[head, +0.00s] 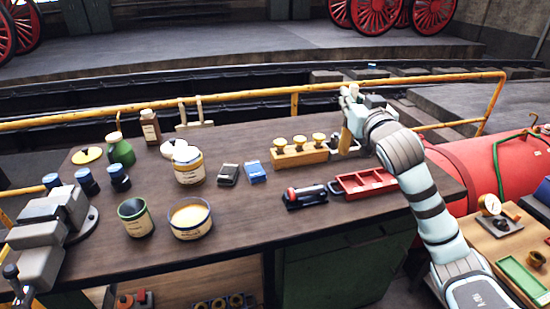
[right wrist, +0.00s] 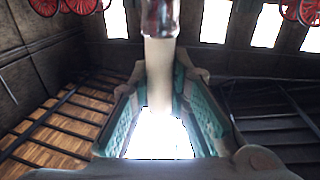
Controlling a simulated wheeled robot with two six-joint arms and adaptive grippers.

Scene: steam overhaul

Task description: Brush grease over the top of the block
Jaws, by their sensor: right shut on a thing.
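My right gripper (head: 352,98) is raised over the far right part of the bench. In the right wrist view it is shut on a pale cylindrical handle (right wrist: 159,75) with a dark reddish-brown end, perhaps the brush. A yellowish part (head: 346,140) shows below the gripper in the head view. An open tub of cream-coloured grease (head: 190,217) stands near the bench's front edge. An orange-yellow block (head: 300,157) with brass-topped pieces stands left of the gripper. A dark block (head: 228,174) and a blue one (head: 256,171) lie mid-bench; I cannot tell which is the task's block. My left gripper is out of view.
Tins (head: 189,168), a green bottle (head: 121,150) and a grey vise (head: 45,240) stand at left. A yellow rail (head: 250,92) runs behind; a red tank (head: 485,165) is at right.

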